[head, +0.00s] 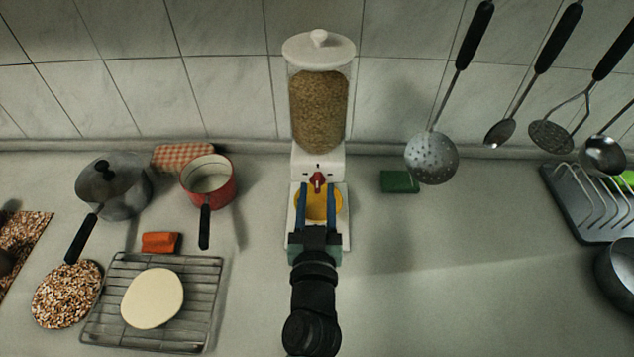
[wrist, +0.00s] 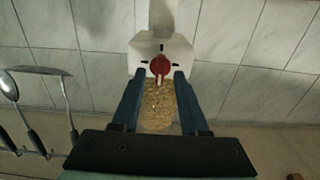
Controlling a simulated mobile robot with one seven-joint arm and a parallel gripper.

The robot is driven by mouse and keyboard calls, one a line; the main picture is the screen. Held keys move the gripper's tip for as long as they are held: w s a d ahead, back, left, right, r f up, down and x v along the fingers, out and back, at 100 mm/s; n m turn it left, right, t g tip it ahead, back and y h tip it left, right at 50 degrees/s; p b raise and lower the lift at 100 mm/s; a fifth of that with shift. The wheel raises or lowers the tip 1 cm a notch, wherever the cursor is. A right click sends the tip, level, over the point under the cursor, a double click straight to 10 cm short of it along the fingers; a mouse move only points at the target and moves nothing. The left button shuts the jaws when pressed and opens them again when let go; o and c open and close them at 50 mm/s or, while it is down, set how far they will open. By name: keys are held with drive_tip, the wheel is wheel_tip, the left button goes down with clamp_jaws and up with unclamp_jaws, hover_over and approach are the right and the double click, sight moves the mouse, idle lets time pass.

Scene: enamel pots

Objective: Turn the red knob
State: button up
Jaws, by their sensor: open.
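The red knob (head: 318,181) is on the white front of a grain dispenser (head: 319,110) that stands against the tiled wall. My gripper (head: 317,190) is open, with its two blue fingers pointing at the dispenser. In the wrist view, which looks upside down, the red knob (wrist: 160,65) appears between the open fingertips (wrist: 158,73) and slightly beyond them. I see no clear contact between fingers and knob. A yellow bowl (head: 318,207) sits under the knob on the dispenser's white base, partly hidden by my fingers.
A red saucepan (head: 225,190) and a grey lidded pot (head: 125,205) stand at the left, near a wire rack (head: 201,318). A green sponge (head: 399,181) lies to the right. Utensils, including a skimmer (head: 431,158), hang at the right. The counter right of my arm is clear.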

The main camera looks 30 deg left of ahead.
drive_tip(key=shift+x, duration=0.8)
clamp_jaws()
drive_tip(key=shift+m, duration=0.3)
